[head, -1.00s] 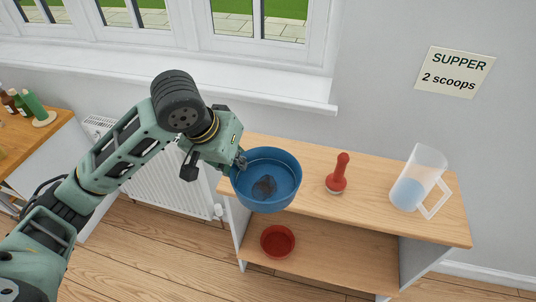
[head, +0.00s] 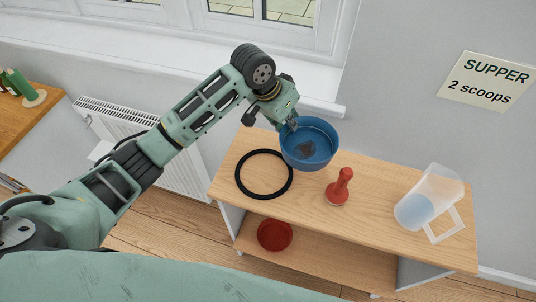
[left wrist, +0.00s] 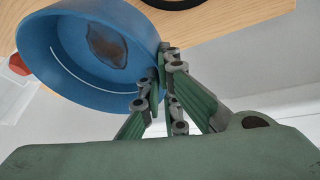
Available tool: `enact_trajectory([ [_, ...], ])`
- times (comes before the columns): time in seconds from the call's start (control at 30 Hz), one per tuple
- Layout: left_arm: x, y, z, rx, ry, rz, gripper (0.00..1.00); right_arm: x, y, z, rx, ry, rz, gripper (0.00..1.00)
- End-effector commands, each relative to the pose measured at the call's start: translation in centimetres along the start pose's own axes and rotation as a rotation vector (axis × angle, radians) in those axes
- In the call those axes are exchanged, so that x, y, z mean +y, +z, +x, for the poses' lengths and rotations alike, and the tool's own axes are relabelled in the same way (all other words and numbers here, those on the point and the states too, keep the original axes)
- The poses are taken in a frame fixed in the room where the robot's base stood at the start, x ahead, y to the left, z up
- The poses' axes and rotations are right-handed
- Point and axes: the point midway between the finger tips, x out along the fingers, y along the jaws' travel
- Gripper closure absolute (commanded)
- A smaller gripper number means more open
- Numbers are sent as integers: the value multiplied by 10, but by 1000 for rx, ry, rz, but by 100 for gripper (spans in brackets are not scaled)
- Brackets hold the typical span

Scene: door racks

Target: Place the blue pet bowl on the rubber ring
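The black rubber ring (head: 238,176) lies flat and empty on that top, to the left of the bowl and nearer the front. My left gripper (head: 292,125) is shut on the bowl's rim at its back left. The left wrist view shows the fingers (left wrist: 160,75) pinching the wall of the bowl (left wrist: 60,60), and part of the ring (left wrist: 172,4) at the top edge. Whether the bowl touches the wood is unclear. My right gripper is not in view.
A red bowl (head: 274,235) sits on the lower shelf. A white radiator (head: 130,125) and window sill are behind. The wooden top (head: 300,200) is clear in front.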

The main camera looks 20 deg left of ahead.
Motion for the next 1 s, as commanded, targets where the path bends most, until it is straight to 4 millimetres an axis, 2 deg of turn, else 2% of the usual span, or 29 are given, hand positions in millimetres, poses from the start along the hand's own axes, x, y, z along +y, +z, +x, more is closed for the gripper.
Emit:
enact_trajectory([
  [0.13,-15,16,2,-7,-1,-4,100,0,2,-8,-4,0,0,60],
  [0.4,-64,66,11,-8,-2,-6,100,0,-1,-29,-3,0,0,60],
  [0.53,-83,85,15,-5,-1,-4,100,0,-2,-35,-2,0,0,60],
  [0.77,-94,98,24,-4,1,-3,100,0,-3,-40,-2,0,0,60],
  [1.0,-99,110,53,-3,1,-4,100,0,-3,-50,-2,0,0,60],
])
